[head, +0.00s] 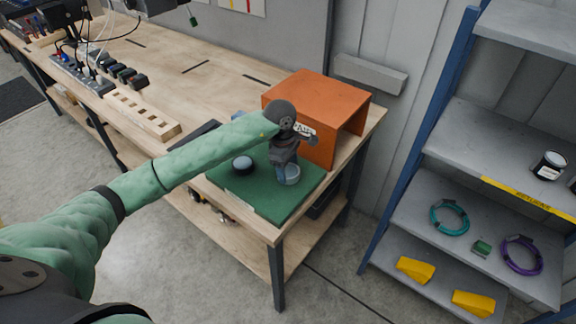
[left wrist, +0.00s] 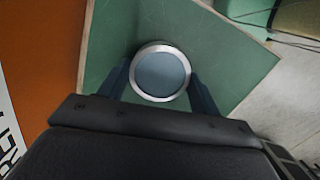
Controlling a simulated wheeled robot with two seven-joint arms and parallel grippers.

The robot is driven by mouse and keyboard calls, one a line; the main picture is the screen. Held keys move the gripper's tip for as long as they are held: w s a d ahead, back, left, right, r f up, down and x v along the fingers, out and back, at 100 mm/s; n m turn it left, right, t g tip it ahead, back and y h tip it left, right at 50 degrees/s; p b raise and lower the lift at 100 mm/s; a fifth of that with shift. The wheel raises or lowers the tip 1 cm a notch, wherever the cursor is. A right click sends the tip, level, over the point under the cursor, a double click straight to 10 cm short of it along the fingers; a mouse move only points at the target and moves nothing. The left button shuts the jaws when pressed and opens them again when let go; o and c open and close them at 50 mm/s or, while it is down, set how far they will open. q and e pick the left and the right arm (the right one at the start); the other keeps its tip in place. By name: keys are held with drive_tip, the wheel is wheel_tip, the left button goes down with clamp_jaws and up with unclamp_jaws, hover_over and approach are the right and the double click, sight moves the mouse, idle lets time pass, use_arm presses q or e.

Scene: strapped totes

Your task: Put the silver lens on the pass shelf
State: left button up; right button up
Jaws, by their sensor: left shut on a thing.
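The silver lens (left wrist: 160,72) is a round disc with a bright silver rim and grey-blue face. In the left wrist view it sits between the two fingers of my left gripper (left wrist: 160,82), which is shut on it. In the head view my left gripper (head: 288,172) points down at the green mat, with the lens (head: 290,176) at its tips. I cannot tell whether the lens touches the mat. A grey rack (head: 470,140) with blue posts and a yellow label strip (head: 525,198) stands at the right. My right gripper is out of view.
A second, dark-rimmed round lens (head: 243,164) lies on the green mat (head: 270,208). An orange open-fronted box (head: 318,98) with a partly hidden label stands close behind the gripper.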

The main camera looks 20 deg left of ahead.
use_arm(q)
drive_tip(key=shift+f, duration=0.1)
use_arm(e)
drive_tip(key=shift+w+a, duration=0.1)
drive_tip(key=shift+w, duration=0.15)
use_arm(q)
drive_tip(key=o, duration=1.1)
drive_tip(key=shift+o, duration=0.2)
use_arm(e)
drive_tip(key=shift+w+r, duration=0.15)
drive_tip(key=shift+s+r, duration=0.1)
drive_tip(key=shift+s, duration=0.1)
